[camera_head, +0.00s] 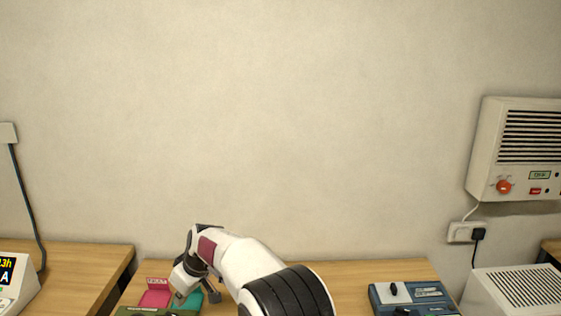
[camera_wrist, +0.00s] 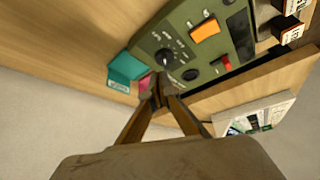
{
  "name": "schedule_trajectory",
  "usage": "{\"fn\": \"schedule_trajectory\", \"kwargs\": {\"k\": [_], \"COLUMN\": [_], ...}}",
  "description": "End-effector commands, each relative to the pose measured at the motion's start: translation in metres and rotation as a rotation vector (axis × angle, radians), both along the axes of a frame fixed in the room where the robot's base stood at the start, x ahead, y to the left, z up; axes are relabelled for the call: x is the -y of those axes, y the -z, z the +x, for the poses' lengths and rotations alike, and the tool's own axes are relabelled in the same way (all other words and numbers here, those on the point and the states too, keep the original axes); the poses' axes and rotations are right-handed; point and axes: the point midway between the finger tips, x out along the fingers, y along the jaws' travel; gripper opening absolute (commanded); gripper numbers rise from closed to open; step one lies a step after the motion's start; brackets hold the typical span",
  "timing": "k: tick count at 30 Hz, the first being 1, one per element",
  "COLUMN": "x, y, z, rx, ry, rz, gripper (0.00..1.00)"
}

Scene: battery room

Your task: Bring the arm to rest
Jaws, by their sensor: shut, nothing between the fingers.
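My white arm (camera_head: 246,262) reaches from the bottom middle of the head view toward the left part of the wooden table. My gripper (camera_head: 197,295) points down near the teal tray and the green device there; its tips are hard to make out in that view. In the wrist view my gripper (camera_wrist: 159,97) has its two fingers together, with nothing seen between them. The fingertips overlap the edge of the green device (camera_wrist: 188,43) in the picture, close to a black knob. I cannot tell whether they touch it.
A pink tray (camera_head: 155,298) and a teal tray (camera_wrist: 124,68) lie beside the green device. A blue device (camera_head: 411,297) stands at the table's right. A white meter (camera_head: 14,281) is far left, a vented box (camera_head: 518,150) on the right wall. The table's middle right looks clear.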

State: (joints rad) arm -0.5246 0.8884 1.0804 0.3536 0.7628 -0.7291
Motion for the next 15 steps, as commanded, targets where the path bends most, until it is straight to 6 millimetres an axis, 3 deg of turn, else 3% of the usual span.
{"fn": "schedule_trajectory", "kwargs": {"k": [11, 15], "x": [0.001, 0.012], "y": [0.001, 0.022], "z": [-0.001, -0.015], "rx": [-0.029, -0.095], "ry": [0.051, 0.106], "rz": [0.01, -0.017], "gripper": [0.0, 0.0]}}
